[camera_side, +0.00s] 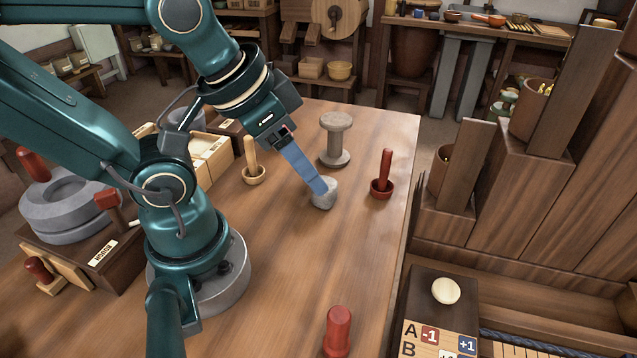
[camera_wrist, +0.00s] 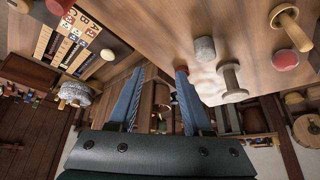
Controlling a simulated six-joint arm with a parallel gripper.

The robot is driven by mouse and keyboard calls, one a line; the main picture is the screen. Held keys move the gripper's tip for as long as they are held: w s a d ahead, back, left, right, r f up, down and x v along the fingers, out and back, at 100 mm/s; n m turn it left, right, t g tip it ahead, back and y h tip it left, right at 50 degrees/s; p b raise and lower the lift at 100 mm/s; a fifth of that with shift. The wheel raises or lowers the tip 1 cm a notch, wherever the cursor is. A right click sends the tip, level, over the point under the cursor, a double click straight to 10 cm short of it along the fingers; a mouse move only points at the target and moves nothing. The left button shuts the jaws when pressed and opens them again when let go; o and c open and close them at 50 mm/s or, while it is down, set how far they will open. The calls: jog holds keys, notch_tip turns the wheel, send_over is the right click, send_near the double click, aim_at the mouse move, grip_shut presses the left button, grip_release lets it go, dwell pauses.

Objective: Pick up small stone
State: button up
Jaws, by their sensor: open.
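The small stone (camera_side: 323,200) is a rough, light grey lump on the wooden table (camera_side: 275,265) in the side view. My gripper (camera_side: 320,187) reaches down to it from the upper left. Its blue fingers overlap the stone's top in that view, and I cannot tell whether they touch it. In the wrist view the two blue fingers of my gripper (camera_wrist: 160,75) stand apart with nothing held between them. A grey, stubby shape there (camera_wrist: 204,48), up and right of the right finger, may be the stone.
A grey stone spool (camera_side: 335,140) stands behind the stone. A red pestle in a bowl (camera_side: 382,180) is to its right, a wooden pestle in a bowl (camera_side: 252,165) to its left. A red peg (camera_side: 337,330) stands in front. The table between is clear.

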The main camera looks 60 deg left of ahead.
jog(key=o, duration=0.8)
jog(key=shift+c, duration=0.2)
jog(key=w+a+f+n+t+y, duration=0.1)
jog(key=w+a+f+n+y, duration=0.1)
jog(key=w+a+n, duration=0.4)
jog(key=a+f+g, duration=0.1)
jog(key=f, duration=0.1)
jog(key=a+f+g, duration=0.1)
jog(key=f, duration=0.2)
jog(key=w+a+f+n, duration=0.1)
jog(key=f, duration=0.2)
jog(key=shift+w+a+f+g+y, duration=0.1)
jog(key=shift+a+f+g+y, duration=0.1)
jog(key=shift+a+g+y, duration=0.15)
jog(key=shift+a+f, duration=0.1)
jog(key=shift+f, duration=0.2)
jog(key=shift+x, duration=2.25)
